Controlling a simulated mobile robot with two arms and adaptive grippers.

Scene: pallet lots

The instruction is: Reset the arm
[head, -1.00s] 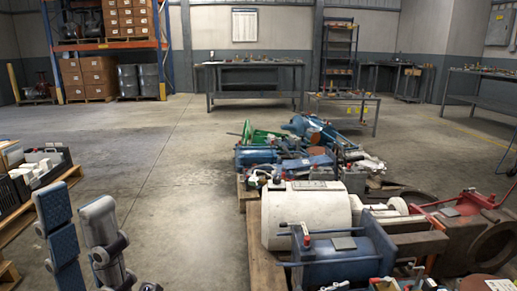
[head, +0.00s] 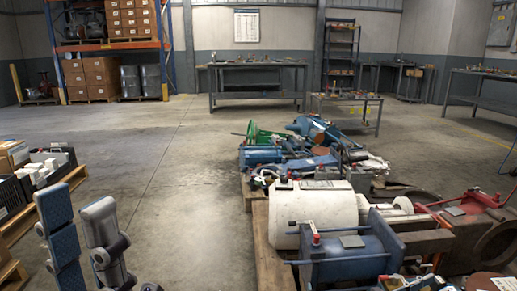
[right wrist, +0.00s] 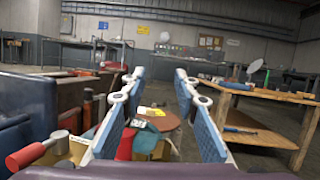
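My left gripper (head: 76,203) stands upright at the lower left of the head view. Its two fingers, one showing a blue ribbed pad, are apart with only bare floor seen between them. My right gripper (right wrist: 160,78) fills the middle of the right wrist view. Its blue-padded fingers are spread wide with nothing held between them. Beyond and below them are a round brown disc (right wrist: 162,119), a yellow item and a red item. The right gripper does not show in the head view.
A pallet of machine parts, with a white cylinder (head: 312,214) and a blue housing (head: 352,262), crowds the right front. Black crates (head: 12,196) sit on a pallet at left. A wooden table (right wrist: 262,92) stands right in the wrist view. Floor between pallets is clear.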

